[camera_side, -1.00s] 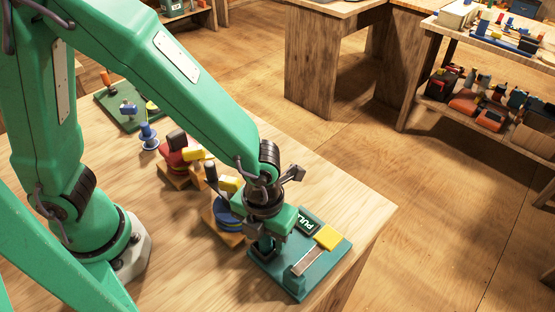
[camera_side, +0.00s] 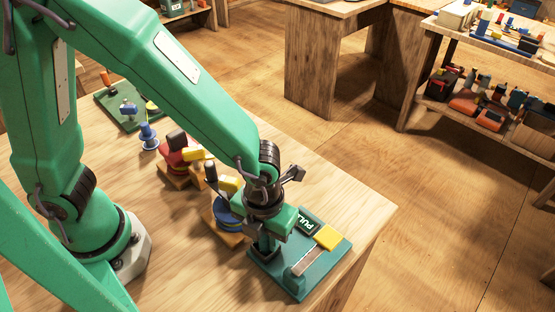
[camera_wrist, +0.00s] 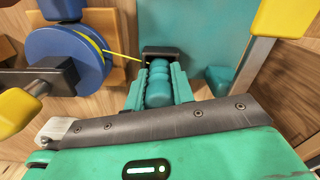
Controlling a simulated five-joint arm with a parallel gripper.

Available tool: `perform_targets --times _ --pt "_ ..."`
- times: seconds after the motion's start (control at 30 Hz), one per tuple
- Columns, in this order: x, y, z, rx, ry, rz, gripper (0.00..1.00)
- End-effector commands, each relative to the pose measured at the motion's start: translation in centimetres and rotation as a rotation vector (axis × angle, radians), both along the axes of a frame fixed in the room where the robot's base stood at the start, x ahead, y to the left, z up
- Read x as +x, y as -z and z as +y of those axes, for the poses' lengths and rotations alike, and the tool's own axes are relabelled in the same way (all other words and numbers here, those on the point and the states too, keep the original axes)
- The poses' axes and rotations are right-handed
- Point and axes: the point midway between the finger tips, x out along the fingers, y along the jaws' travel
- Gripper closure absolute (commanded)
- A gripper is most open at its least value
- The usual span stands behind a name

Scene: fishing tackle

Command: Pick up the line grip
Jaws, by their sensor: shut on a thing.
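The line grip (camera_wrist: 159,84) is a teal, ribbed, rounded handle in the wrist view. It sits between the two green fingers of my gripper (camera_wrist: 159,95), which is shut on it. A thin yellow line runs from the blue reel (camera_wrist: 62,58) towards the grip's far end. In the side view my gripper (camera_side: 268,243) points down over the left part of a teal board (camera_side: 297,291), and its fingers hide the grip there. I cannot tell whether the grip is clear of the board.
The board carries a dark PULL label (camera_side: 308,225), a yellow block (camera_side: 327,237) and a metal strip (camera_side: 305,262). Another reel with a red body (camera_side: 172,158) stands further back. A green mat (camera_side: 122,118) lies at the far left. Bare tabletop (camera_side: 365,208) is right of the board.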

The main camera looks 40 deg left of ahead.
Motion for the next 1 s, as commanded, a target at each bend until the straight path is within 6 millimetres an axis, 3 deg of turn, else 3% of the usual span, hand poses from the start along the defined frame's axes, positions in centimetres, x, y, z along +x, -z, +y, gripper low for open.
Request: perform_targets --times 0.27,0.6,1.0 --pt "0.0 -0.8 0.0 -0.002 0.000 -0.001 1.00" --pt "0.1 -4.4 -0.1 -0.004 0.000 -0.004 1.00" --pt "-6.4 -8.1 -1.9 -0.004 0.006 -0.002 1.00"
